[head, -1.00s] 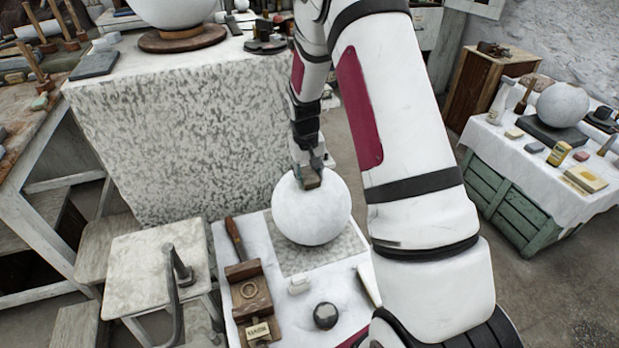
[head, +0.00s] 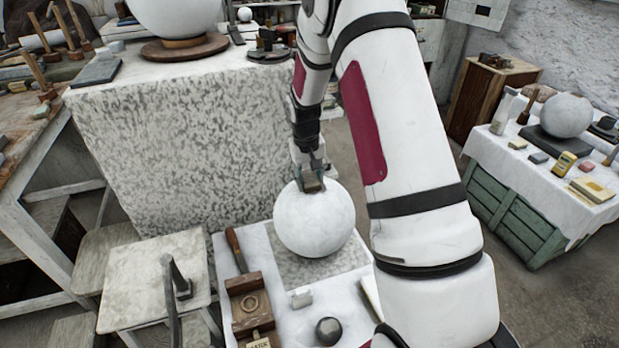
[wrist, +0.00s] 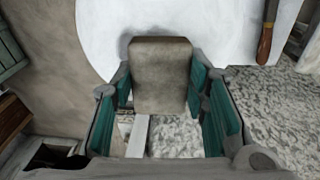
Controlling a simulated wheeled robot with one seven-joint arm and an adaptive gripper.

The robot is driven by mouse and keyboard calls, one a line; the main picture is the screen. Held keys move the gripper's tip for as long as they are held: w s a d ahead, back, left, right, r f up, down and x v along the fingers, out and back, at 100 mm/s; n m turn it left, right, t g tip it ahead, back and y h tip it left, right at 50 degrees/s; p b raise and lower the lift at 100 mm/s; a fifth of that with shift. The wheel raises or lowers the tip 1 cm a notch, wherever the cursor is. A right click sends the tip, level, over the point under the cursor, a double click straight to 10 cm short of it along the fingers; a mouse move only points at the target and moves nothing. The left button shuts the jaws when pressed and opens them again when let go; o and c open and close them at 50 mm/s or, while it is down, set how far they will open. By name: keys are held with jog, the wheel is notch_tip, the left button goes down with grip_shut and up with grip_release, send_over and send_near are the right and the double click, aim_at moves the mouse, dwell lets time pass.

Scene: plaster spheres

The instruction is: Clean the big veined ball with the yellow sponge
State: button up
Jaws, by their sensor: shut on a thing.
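My gripper (head: 313,184) is shut on a dull brown block, which also shows between the teal finger pads in the wrist view (wrist: 160,75). I cannot tell if this block is the yellow sponge. The block overlaps the upper part of a white ball (head: 314,225) on a low bench; it seems to touch the ball or be very close. A larger pale ball (head: 175,12) sits on a wooden disc at the top left.
A speckled plinth (head: 180,150) stands behind. A cloth-covered table (head: 535,175) at right carries another ball (head: 567,115) and a yellowish block (head: 592,190).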

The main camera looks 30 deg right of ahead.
aim_at(315, 197)
jog(key=shift+s+a+f+p, duration=0.1)
jog(key=shift+s+a+p, duration=0.15)
jog(key=shift+s, duration=0.45)
jog(key=shift+s+a+f+p, duration=0.15)
jog(key=shift+s+p, duration=0.25)
jog(key=shift+s, duration=0.25)
jog(key=shift+s+a+f+p, duration=0.15)
jog(key=shift+s+p, duration=0.15)
jog(key=shift+s, duration=0.4)
jog(key=shift+w+d+r+b, duration=0.2)
jog(key=shift+w+b, duration=0.2)
jog(key=shift+w, duration=0.3)
jog(key=shift+w+d+r+b, duration=0.15)
jog(key=shift+w+b, duration=0.3)
jog(key=shift+w, duration=0.3)
jog(key=shift+w+d+r+b, duration=0.1)
jog(key=shift+w+d+b, duration=0.1)
jog(key=shift+w+b, duration=0.35)
jog(key=shift+w, duration=0.15)
jog(key=shift+s+a+r+p, duration=0.2)
jog(key=shift+s+r+p, duration=0.1)
jog(key=shift+s+p, duration=0.3)
jog(key=shift+s+a+r+p, duration=0.15)
jog(key=shift+s+r+p, duration=0.15)
jog(key=shift+s+p, duration=0.25)
jog(key=shift+a+r+p, duration=0.15)
jog(key=shift+r+p, duration=0.25)
jog(key=shift+r, duration=0.85)
